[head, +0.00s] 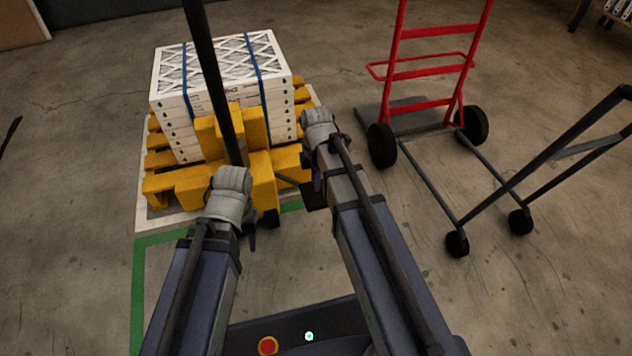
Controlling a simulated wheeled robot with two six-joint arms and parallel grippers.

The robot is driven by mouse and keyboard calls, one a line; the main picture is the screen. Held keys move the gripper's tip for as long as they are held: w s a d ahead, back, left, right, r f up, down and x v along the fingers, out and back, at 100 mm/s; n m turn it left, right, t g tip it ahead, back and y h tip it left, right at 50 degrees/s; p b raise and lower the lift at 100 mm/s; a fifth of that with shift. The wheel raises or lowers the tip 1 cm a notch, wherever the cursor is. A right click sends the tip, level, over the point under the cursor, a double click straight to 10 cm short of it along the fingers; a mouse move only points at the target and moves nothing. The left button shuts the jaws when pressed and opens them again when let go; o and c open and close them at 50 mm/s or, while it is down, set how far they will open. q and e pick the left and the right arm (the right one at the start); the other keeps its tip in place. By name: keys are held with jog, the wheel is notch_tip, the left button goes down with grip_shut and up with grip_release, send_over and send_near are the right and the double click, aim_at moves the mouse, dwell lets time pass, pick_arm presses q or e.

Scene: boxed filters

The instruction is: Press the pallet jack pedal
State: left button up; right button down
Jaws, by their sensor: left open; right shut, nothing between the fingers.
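The yellow pallet jack (262,180) stands in front of me with its long dark handle (212,75) rising toward the top of the head view. A dark block (312,196) at the jack's lower right, beside a thin dark bar, may be the pedal; my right arm partly hides it. My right gripper (317,184) points down just above or at that block and is shut with nothing in it; I cannot tell whether it touches. My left gripper (251,241) is open and empty, low in front of the jack, right of the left wrist.
White boxed filters (220,75) with blue straps are stacked on a yellow pallet (160,160). Green floor tape (139,290) runs at the left. The floor at lower right is clear.

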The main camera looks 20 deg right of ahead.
notch_tip(320, 180, down, 2)
jog(key=shift+b, duration=0.55)
pick_arm(q)
jog(key=shift+f, duration=0.95)
